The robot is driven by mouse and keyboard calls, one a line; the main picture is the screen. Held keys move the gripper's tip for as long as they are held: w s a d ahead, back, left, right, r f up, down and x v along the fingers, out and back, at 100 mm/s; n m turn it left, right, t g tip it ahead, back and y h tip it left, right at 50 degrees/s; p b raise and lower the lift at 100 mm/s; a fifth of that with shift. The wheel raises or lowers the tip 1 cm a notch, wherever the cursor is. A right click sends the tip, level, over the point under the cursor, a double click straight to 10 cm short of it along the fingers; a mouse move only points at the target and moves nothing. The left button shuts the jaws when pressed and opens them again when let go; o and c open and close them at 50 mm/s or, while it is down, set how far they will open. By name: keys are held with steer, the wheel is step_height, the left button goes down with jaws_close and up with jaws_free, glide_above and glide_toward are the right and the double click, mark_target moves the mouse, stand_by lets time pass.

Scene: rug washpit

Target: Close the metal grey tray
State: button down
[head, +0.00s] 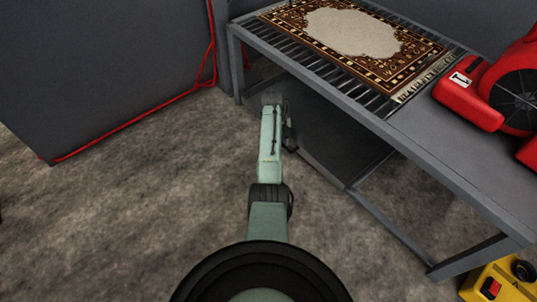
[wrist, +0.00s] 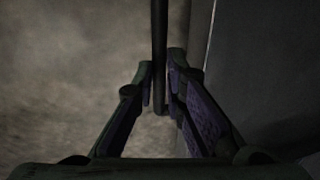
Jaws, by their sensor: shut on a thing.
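The metal grey tray (head: 340,145) is a wide dark panel low under the slatted table; its near edge juts out from below the tabletop. It also fills the right side of the wrist view as a smooth dark surface (wrist: 262,75). My gripper (wrist: 160,82) has its two fingers on either side of a thin dark bar (wrist: 160,35), shut on it. The bar runs alongside the tray's edge and looks like its handle; where it joins the tray is not clear. In the head view my arm hides the fingertips.
A grey slatted table (head: 445,150) holds a patterned rug (head: 355,40) and a red blower (head: 465,100). A yellow machine (head: 505,280) stands at the lower right. A grey wall block (head: 100,70) with a red cable is at left. Bare floor (head: 130,200) lies left of my arm.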

steer(key=w+d+b, duration=0.2)
steer(key=d, duration=0.1)
steer(key=shift+w+d, duration=0.15)
steer(key=shift+w, duration=0.15)
steer(key=c, duration=1.7)
jaws_free()
steer(key=shift+d, duration=0.1)
steer(key=shift+o, duration=0.2)
steer(key=shift+r, duration=0.1)
step_height(320, 180, up, 12)
steer(key=s+a, duration=0.1)
steer(key=a, duration=0.1)
steer(key=shift+s+f, duration=0.2)
steer(key=shift+s, duration=0.05)
